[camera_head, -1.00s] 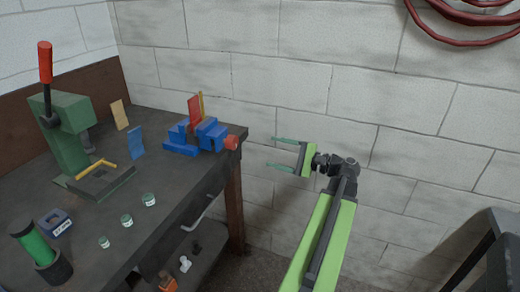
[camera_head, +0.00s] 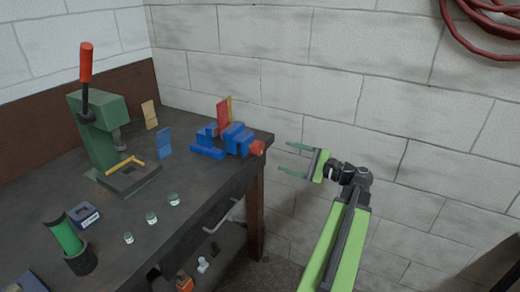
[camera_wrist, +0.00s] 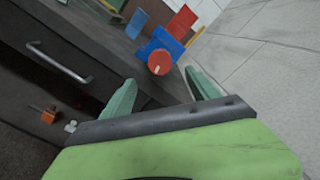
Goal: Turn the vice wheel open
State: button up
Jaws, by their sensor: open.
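The blue vice (camera_head: 222,138) stands at the right end of the dark bench, with a red panel (camera_head: 223,116) and a yellow strip (camera_head: 230,108) upright at its jaws. Its red wheel (camera_head: 257,148) faces right at the bench edge. In the wrist view the wheel (camera_wrist: 160,62) shows a pale mark and lies ahead, between the directions of the two fingers. My gripper (camera_head: 288,158) is open and empty, with green fingers pointing at the wheel, apart from it and to its right. The fingers also show in the wrist view (camera_wrist: 160,92).
The bench (camera_head: 190,180) carries a green press (camera_head: 98,130) with a red handle, a blue card (camera_head: 164,143), a tan card (camera_head: 150,114), several small jars and a green cylinder (camera_head: 66,236). A drawer handle (camera_wrist: 58,62) juts from its front. A block wall stands behind.

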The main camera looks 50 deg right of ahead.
aim_at(261, 149)
jog(key=x, duration=1.2)
jog(key=shift+w+a, duration=0.1)
jog(key=shift+w, duration=0.3)
jog(key=c, duration=1.4)
jog(key=n, duration=0.4)
jog(key=shift+s+r, duration=0.1)
jog(key=shift+o, duration=0.2)
jog(key=n, duration=0.5)
